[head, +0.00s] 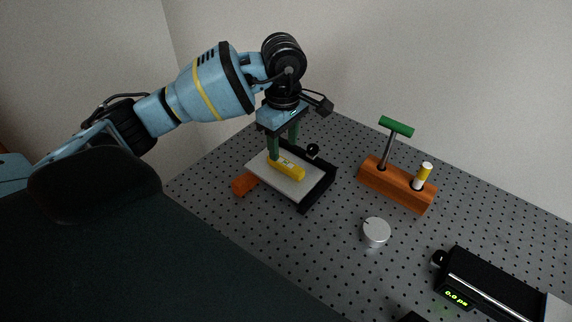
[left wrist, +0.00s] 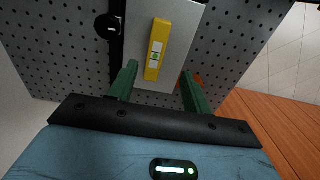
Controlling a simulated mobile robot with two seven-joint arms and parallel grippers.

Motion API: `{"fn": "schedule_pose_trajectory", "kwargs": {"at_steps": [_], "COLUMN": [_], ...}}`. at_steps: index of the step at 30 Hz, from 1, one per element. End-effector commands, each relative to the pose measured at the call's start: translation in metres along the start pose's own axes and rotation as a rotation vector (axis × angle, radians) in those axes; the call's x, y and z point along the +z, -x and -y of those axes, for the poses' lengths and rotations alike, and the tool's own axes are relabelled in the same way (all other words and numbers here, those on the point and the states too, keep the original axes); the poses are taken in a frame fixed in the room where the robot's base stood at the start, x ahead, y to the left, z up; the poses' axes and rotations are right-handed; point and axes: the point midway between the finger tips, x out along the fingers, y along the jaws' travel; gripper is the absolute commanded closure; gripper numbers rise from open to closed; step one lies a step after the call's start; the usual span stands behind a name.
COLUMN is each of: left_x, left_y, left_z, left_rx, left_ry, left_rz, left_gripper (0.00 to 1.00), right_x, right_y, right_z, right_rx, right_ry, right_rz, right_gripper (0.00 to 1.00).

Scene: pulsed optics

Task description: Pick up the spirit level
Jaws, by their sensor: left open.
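The yellow spirit level (head: 287,169) lies on a light grey plate (head: 308,184) set in a black frame on the perforated table. My left gripper (head: 283,152) is above it, pointing down, with its green fingers apart. In the left wrist view the level (left wrist: 157,50) lies lengthwise ahead of the gap between the open fingers of my left gripper (left wrist: 160,85). I cannot tell from these views whether a finger touches it. My right gripper is not in view.
An orange block (head: 397,187) holding a green-handled tool (head: 396,127) and a yellow-and-white stick (head: 423,175) stands to the right. A silver knob (head: 376,232) and a black device with a lit display (head: 456,298) are nearer. Perforated table between them is clear.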

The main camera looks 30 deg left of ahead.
Motion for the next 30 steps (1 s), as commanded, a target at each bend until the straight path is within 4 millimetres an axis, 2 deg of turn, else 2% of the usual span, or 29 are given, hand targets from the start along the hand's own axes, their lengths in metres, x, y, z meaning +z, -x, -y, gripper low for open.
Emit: {"fn": "schedule_pose_trajectory", "kwargs": {"at_steps": [3, 8, 19, 28, 30], "left_x": [0.0, 0.001, 0.0, 0.0, 0.0], "left_y": [-0.01, -0.014, -0.058, -0.063, -0.063], "left_z": [0.0, -0.001, -0.006, -0.006, -0.006], "left_rx": [-0.001, 0.0, -0.001, 0.001, 0.001], "left_ry": [0.0, 0.0, -0.001, 0.0, 0.0], "left_rz": [0.0, 0.001, 0.002, 0.002, 0.002], "left_gripper": [0.51, 0.51, 0.51, 0.51, 0.59], "right_x": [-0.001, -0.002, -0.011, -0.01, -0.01], "right_y": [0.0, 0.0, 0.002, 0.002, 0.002], "right_z": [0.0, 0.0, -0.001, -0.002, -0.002], "right_rx": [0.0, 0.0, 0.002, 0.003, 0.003], "right_ry": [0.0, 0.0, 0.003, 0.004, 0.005], "right_rz": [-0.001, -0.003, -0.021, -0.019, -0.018], "right_gripper": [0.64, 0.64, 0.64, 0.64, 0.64]}}
